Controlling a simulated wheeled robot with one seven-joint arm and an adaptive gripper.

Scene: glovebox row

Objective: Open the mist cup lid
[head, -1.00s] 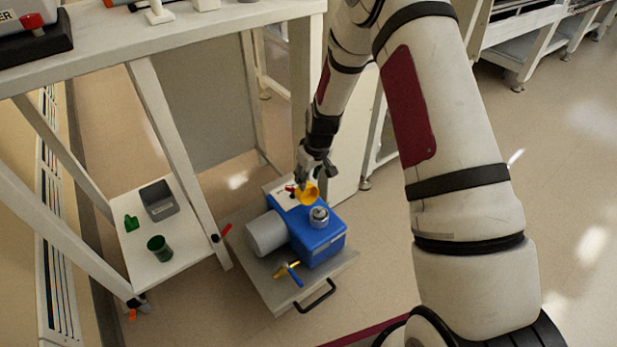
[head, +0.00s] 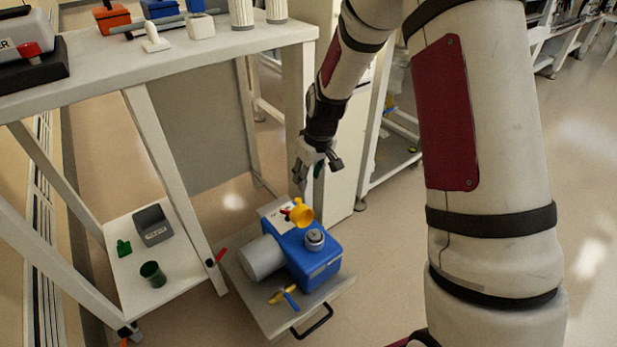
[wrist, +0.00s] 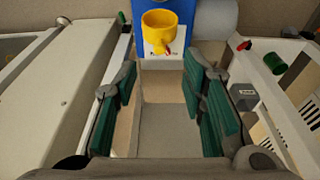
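A blue machine (head: 318,262) with a grey cylinder (head: 262,258) stands on a low grey cart. On its far end is a yellow cup (head: 302,214) with a round, hollow-looking top; it also shows in the wrist view (wrist: 160,32). A small red lever (wrist: 167,50) sits beside the cup on a white plate. I cannot tell a separate lid on the cup. A metallic cap (head: 315,238) sits on top of the blue body. My gripper (head: 308,182) is above and beyond the cup, apart from it. Its green-padded fingers (wrist: 160,88) are wide open and empty.
The cart (head: 327,292) has a black handle and holds a yellow and blue valve (head: 287,294). A white bench (head: 170,62) stands left, its low shelf (head: 180,283) holding a grey bin (head: 153,224) and green cup (head: 152,274). A white cabinet (head: 335,150) is behind the gripper.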

